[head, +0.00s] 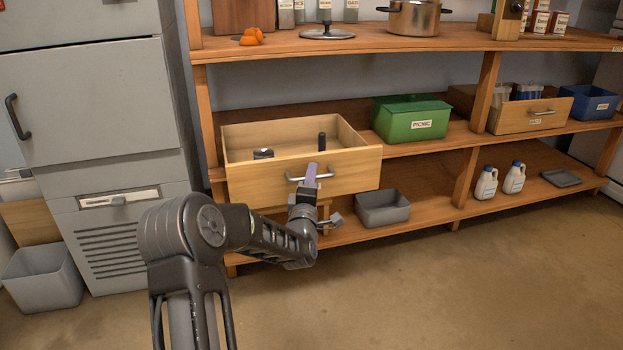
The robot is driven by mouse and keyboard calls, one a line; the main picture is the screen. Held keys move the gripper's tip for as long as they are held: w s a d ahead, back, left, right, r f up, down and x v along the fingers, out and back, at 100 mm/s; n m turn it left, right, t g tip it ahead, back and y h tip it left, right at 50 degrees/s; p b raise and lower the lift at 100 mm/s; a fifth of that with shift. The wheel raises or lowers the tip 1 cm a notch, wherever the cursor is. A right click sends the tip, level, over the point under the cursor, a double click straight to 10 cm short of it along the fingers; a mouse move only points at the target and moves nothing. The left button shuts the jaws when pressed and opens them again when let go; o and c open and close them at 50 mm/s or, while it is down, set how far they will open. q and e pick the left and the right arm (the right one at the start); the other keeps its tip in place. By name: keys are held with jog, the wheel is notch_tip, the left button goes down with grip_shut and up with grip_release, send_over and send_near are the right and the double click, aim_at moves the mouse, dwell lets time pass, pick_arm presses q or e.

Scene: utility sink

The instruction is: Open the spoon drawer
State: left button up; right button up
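A wooden drawer (258,181) on the left of the middle shelf stands pulled out, its inside showing from above. A small dark round item (263,153) and a dark upright item (321,142) are in it. No label can be read on its front. Its metal bar handle (296,179) is at the middle of the front. My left gripper (311,174) is at this handle, with a purple-grey finger across the bar. I cannot tell whether the fingers are closed on it. My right gripper is not in view.
A second wooden drawer (505,119) with a label too small to read is at the right, past a green PICNIC box (392,128). A grey bin (382,208) and white jugs (486,184) stand on the lowest shelf. The floor (450,290) in front is clear.

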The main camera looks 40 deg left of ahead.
pick_arm(q)
jog(key=p+v, duration=0.1)
jog(key=v, duration=0.6)
jog(key=shift+s+d+p, duration=0.3)
jog(key=shift+s, duration=0.05)
dwell(0.4)
